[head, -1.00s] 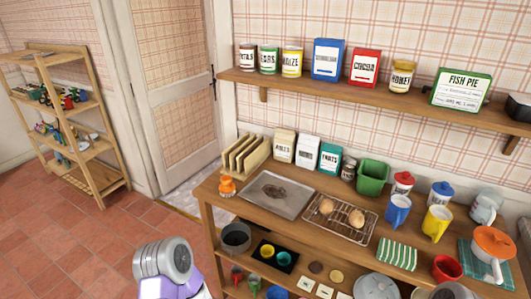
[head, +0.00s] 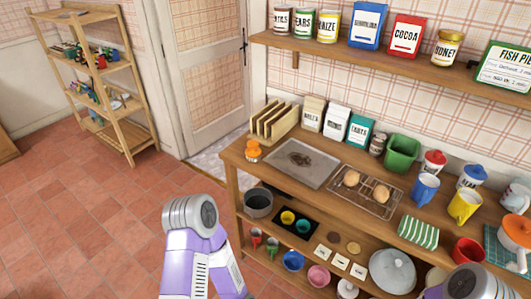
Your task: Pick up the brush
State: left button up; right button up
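I cannot make out a brush for certain in the head view. A small orange object (head: 254,151) stands at the left end of the wooden counter (head: 232,150), but its kind is unclear. A purple and grey link of my arm rises at the bottom centre-left, in front of the floor and the counter's left end. Another grey and purple part of mine shows at the bottom right corner. Neither gripper is in view, so I cannot see whether they hold anything.
The counter carries a metal tray (head: 322,175), a wire rack (head: 385,207), a green bin (head: 402,153) and several mugs. Pots and bowls fill its lower shelf. A wooden shelf rack (head: 137,125) stands at the back left. The tiled floor (head: 75,215) at left is clear.

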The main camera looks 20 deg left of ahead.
aim_at(253, 152)
jog(key=u, duration=2.05)
jog(key=i, duration=1.5)
jog(key=z, duration=3)
